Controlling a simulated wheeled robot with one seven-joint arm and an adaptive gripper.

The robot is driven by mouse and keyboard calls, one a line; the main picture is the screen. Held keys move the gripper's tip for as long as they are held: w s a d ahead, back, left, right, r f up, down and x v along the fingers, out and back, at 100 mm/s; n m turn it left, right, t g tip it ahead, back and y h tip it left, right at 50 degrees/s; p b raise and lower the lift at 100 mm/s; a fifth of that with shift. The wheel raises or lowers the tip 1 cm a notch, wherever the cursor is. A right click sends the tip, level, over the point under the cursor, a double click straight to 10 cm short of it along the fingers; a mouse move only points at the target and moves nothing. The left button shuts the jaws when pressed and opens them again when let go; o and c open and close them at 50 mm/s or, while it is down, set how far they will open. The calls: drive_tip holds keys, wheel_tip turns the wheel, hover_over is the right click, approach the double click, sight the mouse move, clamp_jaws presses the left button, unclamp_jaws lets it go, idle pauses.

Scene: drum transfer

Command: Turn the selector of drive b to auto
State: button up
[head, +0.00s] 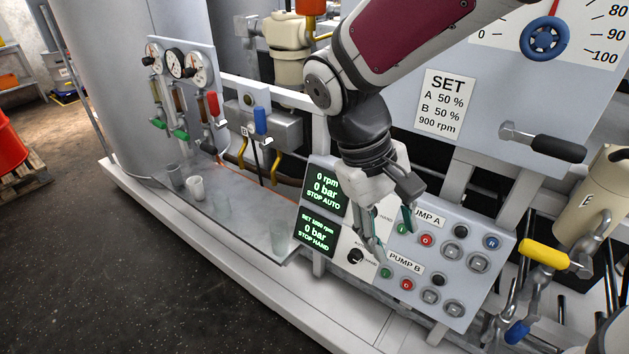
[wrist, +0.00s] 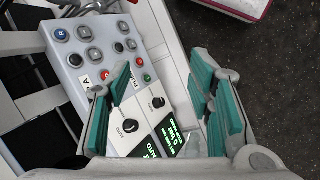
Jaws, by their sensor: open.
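The drive b selector (head: 356,256) is a black round knob on the white lower part of the control panel, left of the PUMP B label (head: 405,262). Its pointer is too small to read surely. The lower display (head: 314,233) beside it reads STOP HAND. In the wrist view the same selector (wrist: 158,102) shows between the fingers. The other selector (wrist: 130,125) is nearer the left finger; in the head view my gripper hides it. My gripper (head: 392,232) is open and empty, with green-padded fingers over the panel, up and right of the drive b selector. It also shows in the wrist view (wrist: 160,64).
Buttons, such as a red one (head: 407,285), fill the panel's right part. A yellow-handled valve (head: 544,254) and a blue one (head: 517,331) stand at the right. A tray (head: 262,248) with several cups lies left of the panel. The floor in front is clear.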

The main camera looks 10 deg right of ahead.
drive_tip(key=w+a+f+n+h+b, duration=0.2)
drive_tip(key=w+a+f+h+b, duration=0.15)
drive_tip(key=f, duration=0.55)
drive_tip(key=w+a+f+n+h+b, duration=0.2)
drive_tip(key=w+f+h+b, duration=0.25)
drive_tip(key=f, duration=0.45)
drive_tip(key=n+t+h+b, duration=0.5)
drive_tip(key=t+b, duration=0.2)
drive_tip(key=b, duration=0.1)
approach(352, 259)
drive_tip(key=b+x, duration=0.3)
drive_tip(key=x, duration=0.5)
drive_tip(key=shift+c, duration=0.3)
clamp_jaws()
